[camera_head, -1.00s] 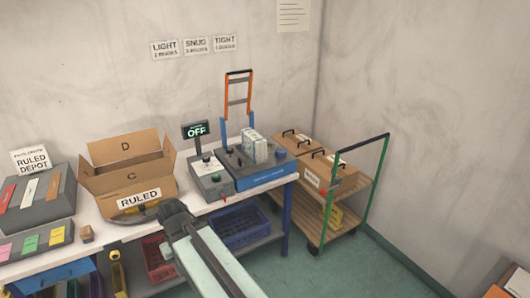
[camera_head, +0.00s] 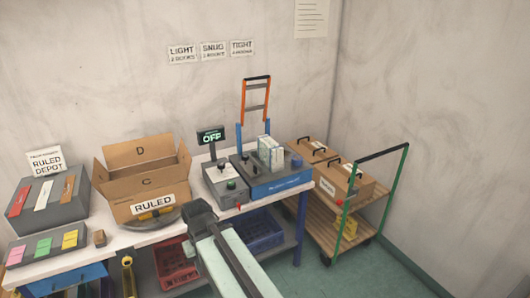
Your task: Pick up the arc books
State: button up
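A small group of pale books (camera_head: 270,153) stands upright on the blue and grey machine (camera_head: 282,185), right of centre on the bench. I cannot read any marking on them, so I cannot tell whether they are the arc books. My arm reaches up from the bottom of the picture. My gripper (camera_head: 199,213) is its dark end, at the bench's front edge, left of and nearer than the books and apart from them. Its fingers are too dark and small to show whether they are open.
An open cardboard box marked RULED (camera_head: 148,185) stands left of my gripper. A grey control box (camera_head: 226,181) with an OFF display (camera_head: 211,136) stands beside the machine. A wooden cart (camera_head: 370,215) with cartons stands right of the bench. Floor at lower right is clear.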

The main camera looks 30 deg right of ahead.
aim_at(270, 153)
jog(key=i, duration=0.85)
jog(key=z, duration=0.05)
